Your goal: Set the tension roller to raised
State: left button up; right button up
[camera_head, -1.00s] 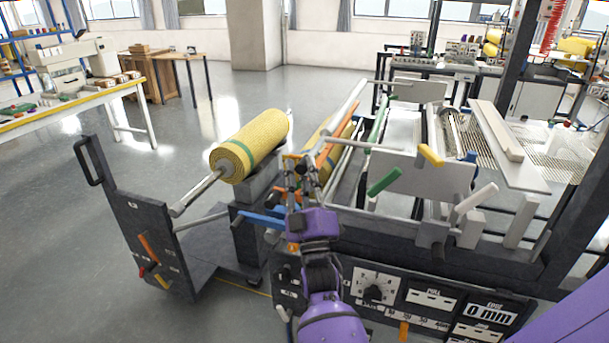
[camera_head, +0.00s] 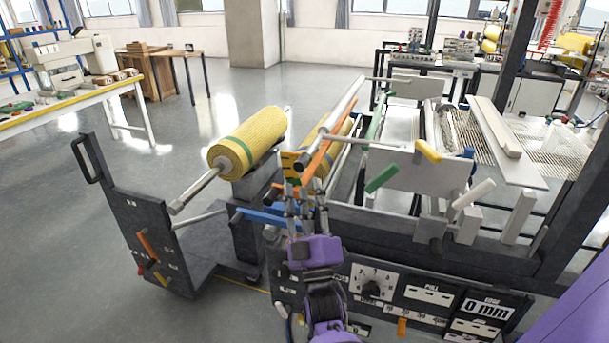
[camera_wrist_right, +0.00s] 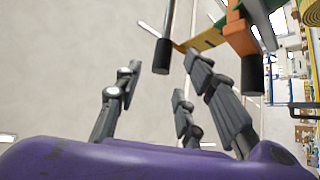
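No readable label marks the tension roller. A long grey bar (camera_head: 337,115) with a dark end slants over the near left of the machine, beside an orange bar (camera_head: 316,158). A small yellow piece (camera_head: 290,162) sits by its near end. My right gripper (camera_head: 305,190) is just below and in front of these parts, fingers pointing up at them. In the right wrist view its fingers (camera_wrist_right: 157,90) are apart with nothing between them. A dark cylindrical end (camera_wrist_right: 162,56) and an orange part (camera_wrist_right: 239,32) lie beyond the fingertips. My left gripper is out of view.
A yellow mesh roll (camera_head: 248,142) on a shaft lies left of the gripper. Blue bars (camera_head: 262,217) are close beside the fingers. A green handle (camera_head: 381,179) and a yellow handle (camera_head: 428,151) stand to the right. A dial panel (camera_head: 372,285) is below.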

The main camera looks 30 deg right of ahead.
jog(key=v, duration=0.5)
jog(key=shift+s+a+f, duration=0.15)
jog(key=shift+s, duration=0.2)
jog(key=shift+f, duration=0.1)
notch_tip(320, 180, down, 8)
jog(key=w+a+m+g+y+p, duration=0.1)
jog(key=w+a+m+g+y, duration=0.1)
jog(key=m+g+y, duration=0.15)
jog(key=s+a+f+g+y+p, duration=0.2)
jog(key=s+a+f+g+y, duration=0.25)
jog(key=s+f, duration=0.55)
pick_arm(q)
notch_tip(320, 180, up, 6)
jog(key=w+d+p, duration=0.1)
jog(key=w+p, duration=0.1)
jog(key=p, duration=0.1)
pick_arm(e)
jog(key=s+a+f+g, duration=0.1)
jog(key=s+f+g, duration=0.2)
jog(key=s, duration=0.9)
jog(key=s+a+f+g+y, duration=0.1)
jog(key=s+f+g, duration=0.3)
jog(key=s+f, duration=0.5)
jog(key=s+a, duration=0.1)
jog(key=s, duration=0.3)
jog(key=shift+s+a+y, duration=0.2)
jog(key=shift+y, duration=0.1)
